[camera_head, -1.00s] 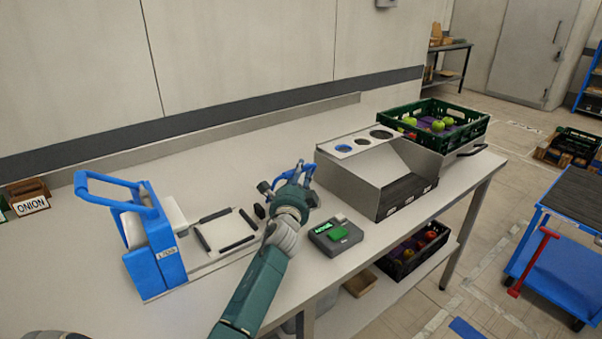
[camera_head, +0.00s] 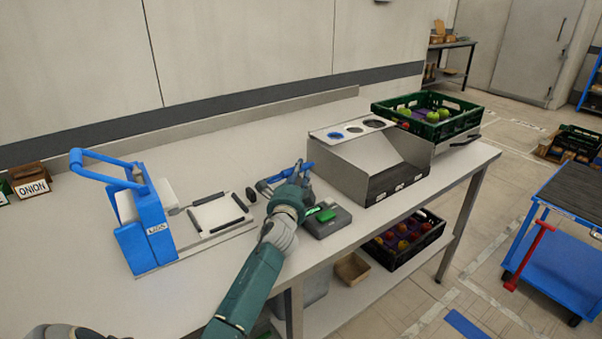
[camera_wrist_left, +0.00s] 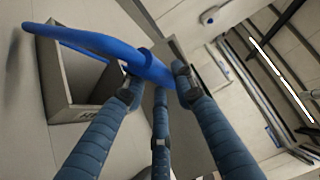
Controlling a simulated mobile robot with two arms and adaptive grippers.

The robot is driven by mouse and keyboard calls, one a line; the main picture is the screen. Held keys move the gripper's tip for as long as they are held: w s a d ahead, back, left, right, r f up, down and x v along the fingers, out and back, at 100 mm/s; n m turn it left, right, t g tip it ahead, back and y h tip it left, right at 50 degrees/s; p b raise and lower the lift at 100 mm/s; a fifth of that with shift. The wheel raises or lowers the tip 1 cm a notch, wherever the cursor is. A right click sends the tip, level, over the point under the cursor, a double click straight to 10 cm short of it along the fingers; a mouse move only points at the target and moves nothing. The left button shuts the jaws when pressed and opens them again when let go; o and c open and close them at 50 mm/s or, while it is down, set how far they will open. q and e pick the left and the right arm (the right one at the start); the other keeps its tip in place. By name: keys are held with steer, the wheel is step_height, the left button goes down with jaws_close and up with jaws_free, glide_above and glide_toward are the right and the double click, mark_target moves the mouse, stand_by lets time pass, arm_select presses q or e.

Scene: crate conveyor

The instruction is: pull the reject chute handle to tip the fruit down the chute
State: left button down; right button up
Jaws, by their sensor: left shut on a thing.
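A blue handle (camera_head: 274,180) shows beside my left gripper (camera_head: 291,184) on the workbench, partly covered by the gripper. In the left wrist view the blue handle (camera_wrist_left: 105,43) is a curved bar passing between the fingers of my left gripper (camera_wrist_left: 158,85), which is shut on it. A grey open-topped box (camera_wrist_left: 75,75) stands behind the bar there. A steel chute-like housing (camera_head: 340,160) with round holes in its top stands just right of the gripper in the head view. Whether fruit lies by the handle is hidden. My right gripper is not in view.
A blue lever device (camera_head: 148,232) stands left on the bench (camera_head: 70,270). A small unit with a green display (camera_head: 330,222) sits close to my left wrist. A green crate (camera_head: 455,122) of fruit is at the bench's far end; a dark crate (camera_head: 400,256) sits on the lower shelf.

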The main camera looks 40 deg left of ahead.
arm_select(q)
steer(key=shift+s+a+f, duration=0.15)
steer(key=shift+s+f, duration=0.05)
steer(key=shift+f, duration=0.45)
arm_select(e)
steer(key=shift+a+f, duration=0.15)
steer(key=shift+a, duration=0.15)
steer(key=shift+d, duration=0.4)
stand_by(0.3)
arm_select(q)
steer(key=c, duration=1.4)
jaws_free()
steer(key=shift+a, duration=0.15)
steer(key=shift+c, duration=0.2)
steer(key=shift+o, duration=0.3)
steer(key=shift+w+a+f, duration=0.1)
steer(key=shift+w+a, duration=0.05)
steer(key=shift+a, duration=0.05)
steer(key=shift+d, duration=0.1)
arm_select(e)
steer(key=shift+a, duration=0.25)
